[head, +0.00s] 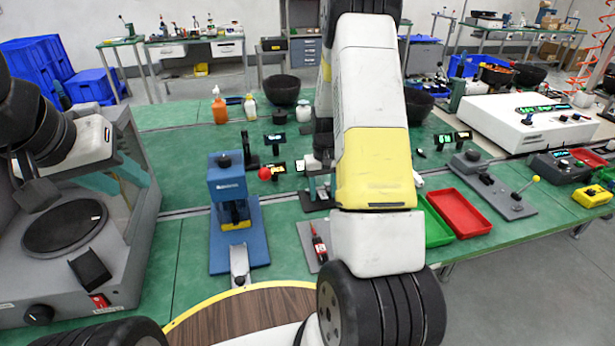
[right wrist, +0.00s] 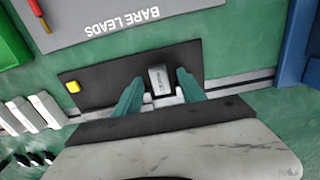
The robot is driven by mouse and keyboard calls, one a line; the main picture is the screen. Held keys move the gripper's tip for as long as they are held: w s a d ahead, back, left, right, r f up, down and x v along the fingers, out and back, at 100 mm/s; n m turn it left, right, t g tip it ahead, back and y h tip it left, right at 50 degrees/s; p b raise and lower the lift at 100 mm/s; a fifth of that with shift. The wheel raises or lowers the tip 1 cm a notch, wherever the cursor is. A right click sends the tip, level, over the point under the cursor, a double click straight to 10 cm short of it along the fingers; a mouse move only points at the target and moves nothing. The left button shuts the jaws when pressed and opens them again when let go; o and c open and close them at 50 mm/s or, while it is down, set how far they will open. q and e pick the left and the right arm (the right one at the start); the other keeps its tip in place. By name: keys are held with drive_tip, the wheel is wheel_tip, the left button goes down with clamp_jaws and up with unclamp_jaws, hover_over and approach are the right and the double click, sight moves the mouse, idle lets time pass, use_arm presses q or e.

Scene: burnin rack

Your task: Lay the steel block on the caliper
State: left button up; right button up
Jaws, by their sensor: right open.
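The steel block (right wrist: 160,82) is a small grey block with a printed face, on a dark mat in the right wrist view. My right gripper (right wrist: 160,92) is open, with one teal finger on each side of the block; I cannot tell whether they touch it. In the head view the right gripper (head: 320,184) is at mid-table, largely behind my arm. My left gripper (head: 118,174) is at the left by the grey machine, and its opening is unclear. I cannot make out the caliper for certain; a pale metal piece shows just below the block between the fingers.
A blue press (head: 228,190) stands left of the right gripper. Green (head: 434,222) and red (head: 460,212) trays lie to its right.

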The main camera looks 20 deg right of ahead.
wheel_tip(320, 180, up, 7)
drive_tip(key=shift+f, duration=0.15)
drive_tip(key=shift+r, duration=0.55)
drive_tip(key=shift+a+r, duration=0.1)
drive_tip(key=shift+r, duration=0.15)
wheel_tip(320, 180, up, 8)
drive_tip(key=t, duration=0.1)
hover_over(323, 194)
drive_tip(key=s+a, duration=0.3)
drive_tip(key=s+a+r+t+y, duration=0.1)
drive_tip(key=s+a+r+t, duration=0.1)
drive_tip(key=s+a+r, duration=0.45)
drive_tip(key=s+a+r+t, duration=0.1)
drive_tip(key=s+a+r, duration=0.1)
drive_tip(key=s+r, duration=0.2)
drive_tip(key=s+a+r+n+t+y, duration=0.1)
drive_tip(key=s+r, duration=0.3)
drive_tip(key=s, duration=0.6)
drive_tip(key=shift+s+a+r+t, duration=0.25)
drive_tip(key=shift+a+t, duration=0.15)
drive_tip(key=shift+t, duration=0.2)
